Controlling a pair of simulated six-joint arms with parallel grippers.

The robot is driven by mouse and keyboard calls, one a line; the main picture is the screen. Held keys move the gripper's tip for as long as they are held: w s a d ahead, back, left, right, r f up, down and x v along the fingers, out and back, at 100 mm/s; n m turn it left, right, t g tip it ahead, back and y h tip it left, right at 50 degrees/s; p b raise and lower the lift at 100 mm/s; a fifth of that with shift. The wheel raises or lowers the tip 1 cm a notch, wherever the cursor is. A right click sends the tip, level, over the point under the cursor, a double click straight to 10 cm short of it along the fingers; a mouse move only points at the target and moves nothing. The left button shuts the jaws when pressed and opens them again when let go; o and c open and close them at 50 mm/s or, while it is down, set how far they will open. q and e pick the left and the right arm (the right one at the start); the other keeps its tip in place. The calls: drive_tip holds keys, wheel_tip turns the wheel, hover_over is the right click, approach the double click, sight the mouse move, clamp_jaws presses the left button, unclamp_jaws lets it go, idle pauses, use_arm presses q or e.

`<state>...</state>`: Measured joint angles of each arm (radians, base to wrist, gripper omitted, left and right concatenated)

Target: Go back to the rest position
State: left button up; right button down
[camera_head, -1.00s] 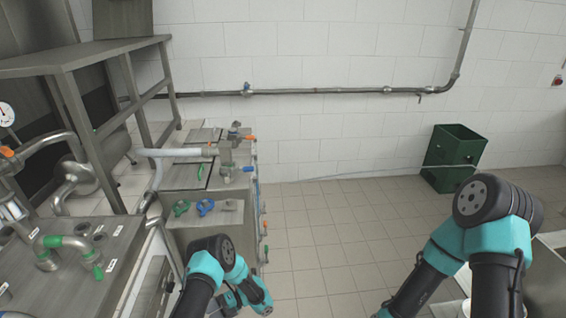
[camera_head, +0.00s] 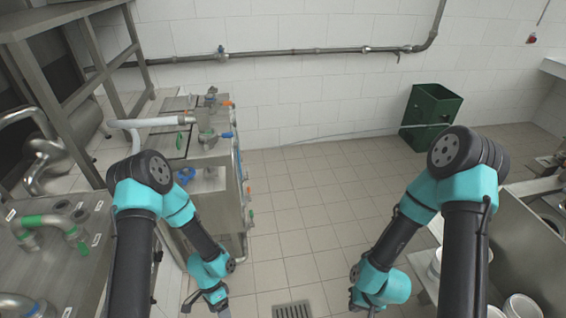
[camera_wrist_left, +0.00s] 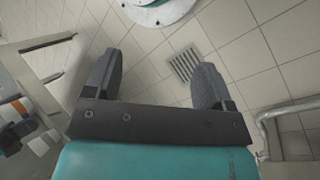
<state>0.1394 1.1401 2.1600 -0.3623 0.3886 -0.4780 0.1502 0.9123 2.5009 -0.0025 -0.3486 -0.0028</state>
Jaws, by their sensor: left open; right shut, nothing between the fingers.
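My left arm comes down from the left in the head view, and its gripper (camera_head: 222,306) is low near the bottom edge. In the left wrist view the two dark fingers of my left gripper (camera_wrist_left: 157,78) are spread apart with only floor between them. My right arm comes in from the right. Its gripper (camera_head: 367,309) is at the bottom edge of the head view, mostly cut off, over the tiled floor. It is shut, and I see nothing held there.
A steel counter with pipes and valves (camera_head: 207,140) stands on the left. A steel sink unit (camera_head: 525,245) with white buckets (camera_head: 522,306) is at the right. A green crate (camera_head: 430,115) stands by the back wall. The tiled floor (camera_head: 295,225) between is clear, with a drain grate (camera_head: 292,310).

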use_arm(q)
wheel_tip(320, 180, up, 8)
drive_tip(key=s+a+n+t+h, duration=0.1)
drive_tip(key=n+t, duration=0.6)
drive_tip(key=n, duration=0.4)
drive_tip(key=shift+a, duration=0.1)
idle(0.8)
